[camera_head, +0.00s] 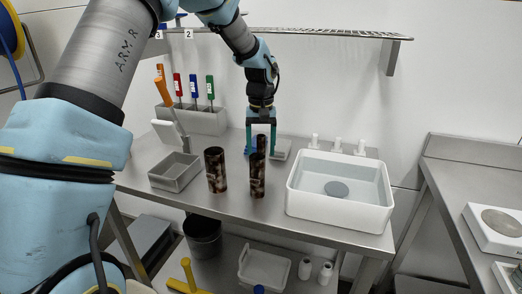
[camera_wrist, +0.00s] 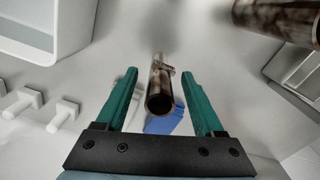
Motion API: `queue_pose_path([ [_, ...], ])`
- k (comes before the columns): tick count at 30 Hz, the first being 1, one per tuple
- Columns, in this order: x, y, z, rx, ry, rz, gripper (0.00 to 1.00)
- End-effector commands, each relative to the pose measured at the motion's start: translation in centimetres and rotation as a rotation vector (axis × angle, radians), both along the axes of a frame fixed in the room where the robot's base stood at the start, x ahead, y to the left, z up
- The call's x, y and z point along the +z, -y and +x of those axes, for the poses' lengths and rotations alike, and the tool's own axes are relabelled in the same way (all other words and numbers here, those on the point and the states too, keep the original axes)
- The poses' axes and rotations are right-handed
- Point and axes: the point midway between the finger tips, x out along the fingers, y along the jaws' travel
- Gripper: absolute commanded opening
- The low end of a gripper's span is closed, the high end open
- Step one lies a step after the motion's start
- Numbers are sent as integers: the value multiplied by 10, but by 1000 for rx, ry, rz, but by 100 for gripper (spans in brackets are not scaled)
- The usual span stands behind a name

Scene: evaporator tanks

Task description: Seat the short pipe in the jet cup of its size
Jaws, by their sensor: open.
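My gripper (camera_head: 261,150) points down over the steel table, with its teal fingers apart. In the wrist view, a narrow, brown mottled pipe (camera_wrist: 160,90) shows between the open fingers (camera_wrist: 159,72), with a gap on both sides. The pipe stands upright, its open end toward the camera and a small side piece on it. It also shows in the head view (camera_head: 257,178), in front of the fingers. A wider brown mottled pipe (camera_head: 215,172) stands to its left, and at the upper right of the wrist view (camera_wrist: 280,18). I cannot clearly identify any jet cup.
A white basin (camera_head: 300,195) with a dark drain is right of the pipes; several white pegs (camera_head: 337,145) stand behind it. A grey tray (camera_head: 172,184) and a rack of coloured-handled tools (camera_head: 205,121) are at left. A blue object (camera_wrist: 163,123) lies behind the narrow pipe.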

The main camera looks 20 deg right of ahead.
Motion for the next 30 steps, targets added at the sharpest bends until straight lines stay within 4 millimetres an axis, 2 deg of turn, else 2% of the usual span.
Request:
queue_pose_path([
  [3,-8,0,0,-1,0,1,70],
  [10,-9,0,0,-1,1,0,69],
  [27,-9,0,0,0,1,0,4],
  [30,-9,0,0,0,1,0,0],
])
